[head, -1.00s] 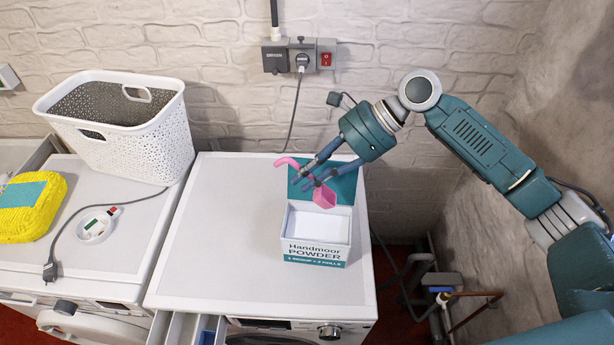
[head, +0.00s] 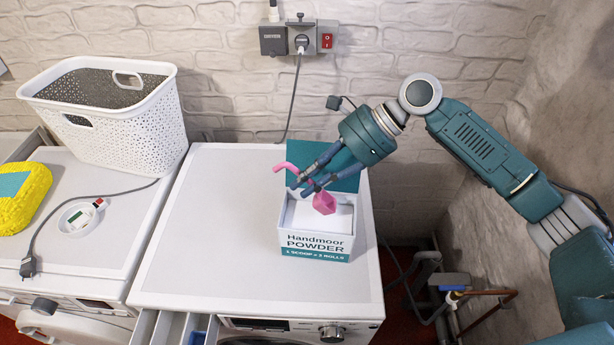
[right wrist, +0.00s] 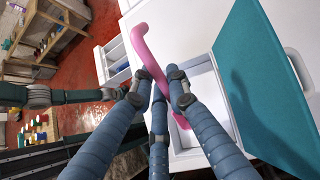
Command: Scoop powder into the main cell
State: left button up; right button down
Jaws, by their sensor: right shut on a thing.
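My right gripper (head: 300,185) is shut on the handle of a pink scoop (head: 324,203). The scoop's cup hangs over the opening of the powder box (head: 317,245), which stands open on the right machine with its teal lid raised at the back. I cannot tell whether the cup touches the white powder (head: 333,217). The right wrist view shows the scoop's handle (right wrist: 148,52) between the fingers (right wrist: 160,98), its lower end over the box. The detergent drawer (head: 172,329) is pulled out at the machine's front left, with a blue part in it.
The right machine's top (head: 215,230) is clear left of the box.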

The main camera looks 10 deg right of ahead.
aim_at(316, 197)
jog(key=shift+f, duration=3.5)
notch_tip(316, 197, up, 6)
jog(key=p, duration=0.9)
jog(key=shift+r, duration=0.25)
notch_tip(316, 197, up, 3)
jog(key=shift+f+p, duration=0.2)
jog(key=shift+p, duration=1.05)
jog(key=shift+r, duration=2.95)
